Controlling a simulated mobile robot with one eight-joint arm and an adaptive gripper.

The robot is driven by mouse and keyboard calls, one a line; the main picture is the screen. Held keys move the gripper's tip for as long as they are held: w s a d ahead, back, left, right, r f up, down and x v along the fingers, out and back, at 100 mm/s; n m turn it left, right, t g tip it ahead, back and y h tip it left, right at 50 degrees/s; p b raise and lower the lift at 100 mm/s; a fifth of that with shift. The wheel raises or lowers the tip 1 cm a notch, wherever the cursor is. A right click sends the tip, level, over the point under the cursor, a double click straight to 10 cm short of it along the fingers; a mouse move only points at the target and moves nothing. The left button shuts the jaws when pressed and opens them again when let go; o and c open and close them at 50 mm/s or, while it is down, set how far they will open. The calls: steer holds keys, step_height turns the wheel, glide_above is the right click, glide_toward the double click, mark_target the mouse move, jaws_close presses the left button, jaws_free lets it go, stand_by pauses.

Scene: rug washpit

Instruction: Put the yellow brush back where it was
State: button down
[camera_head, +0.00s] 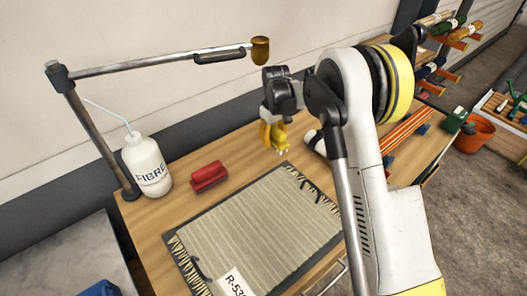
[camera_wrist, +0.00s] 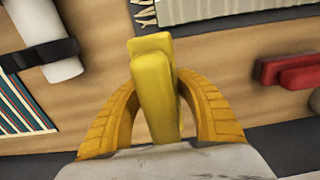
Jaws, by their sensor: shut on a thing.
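The yellow brush (camera_wrist: 154,85) is between the two orange fingers of my gripper (camera_wrist: 160,110) in the wrist view, and the fingers are shut on it. In the head view the yellow brush (camera_head: 279,138) shows at the end of my gripper (camera_head: 275,130), held above the wooden table (camera_head: 232,146) near its back edge. It hangs behind the rug's far corner and to the right of a red brush (camera_head: 208,176). The red brush also shows at the right of the wrist view (camera_wrist: 290,73). Whether the yellow brush touches the table is hard to tell.
A fringed beige rug (camera_head: 262,232) lies on a dark mat with a tag. A white bottle labelled FIBRE (camera_head: 146,165) and a lamp-like arm on a post (camera_head: 95,135) stand at left. A white roll (camera_wrist: 50,45) and striped pieces lie on the gripper's other side. Bare wood surrounds the red brush.

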mark_target(262, 153)
steer(key=a+f, duration=0.1)
steer(key=w+a+f, duration=0.2)
steer(key=a, duration=0.1)
steer(key=shift+b, duration=0.35)
steer(key=shift+w+d+f+b, duration=0.1)
steer(key=shift+f+b, duration=0.5)
steer(key=shift+f, duration=1.25)
steer(key=shift+f, duration=0.25)
steer(key=c, duration=0.9)
jaws_free()
steer(key=shift+c, duration=0.2)
steer(key=shift+r, duration=0.1)
step_height(262, 153, up, 8)
steer(key=shift+f+p, duration=0.1)
steer(key=shift+p, duration=0.95)
